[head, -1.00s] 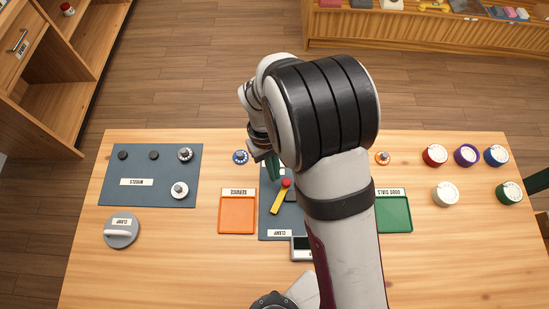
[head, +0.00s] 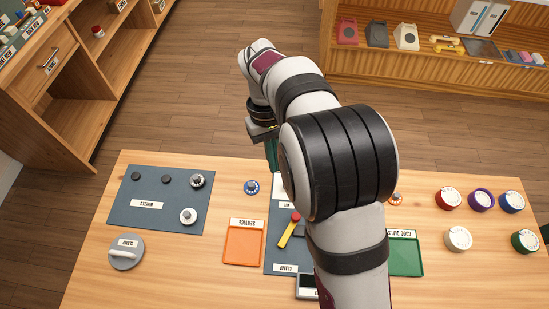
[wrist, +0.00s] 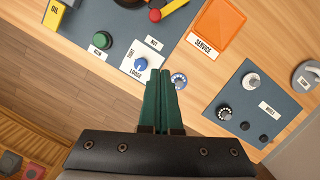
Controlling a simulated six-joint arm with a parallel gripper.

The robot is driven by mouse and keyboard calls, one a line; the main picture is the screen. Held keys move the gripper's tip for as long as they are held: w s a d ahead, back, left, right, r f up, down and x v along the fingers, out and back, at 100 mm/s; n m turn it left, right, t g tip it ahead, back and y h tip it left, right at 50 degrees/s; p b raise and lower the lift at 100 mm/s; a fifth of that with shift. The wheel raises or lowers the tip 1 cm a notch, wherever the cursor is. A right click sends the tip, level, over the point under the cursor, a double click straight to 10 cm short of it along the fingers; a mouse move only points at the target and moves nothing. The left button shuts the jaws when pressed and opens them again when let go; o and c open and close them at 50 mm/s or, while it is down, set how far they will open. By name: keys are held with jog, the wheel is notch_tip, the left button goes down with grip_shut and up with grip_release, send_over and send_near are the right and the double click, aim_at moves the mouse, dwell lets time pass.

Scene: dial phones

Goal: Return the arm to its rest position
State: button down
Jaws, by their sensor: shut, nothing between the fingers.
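My gripper (wrist: 158,90) shows in the wrist view with its two green fingers together and nothing between them. It is held above the far edge of the wooden table. In the head view only part of the green fingers (head: 271,152) shows, left of my arm's large black joint. My arm reaches up through the middle of the head view and hides part of the dark centre mat.
Shelves (head: 425,75) stand beyond open floor.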

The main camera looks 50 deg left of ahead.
dwell(0.4)
jog(key=w+d+r+m+y, duration=0.15)
jog(key=d+r+m, duration=0.35)
jog(key=d, duration=0.6)
jog(key=w+d+r+m+y, duration=0.1)
jog(key=w+d+r+m, duration=0.35)
jog(key=d, duration=0.75)
jog(key=s+d+m+y, duration=0.2)
jog(key=s+d+m, duration=0.8)
jog(key=s+d, duration=0.1)
jog(key=shift+s+f+m+t, duration=0.3)
jog(key=shift+s+f+m, duration=0.05)
jog(key=shift+s, duration=0.4)
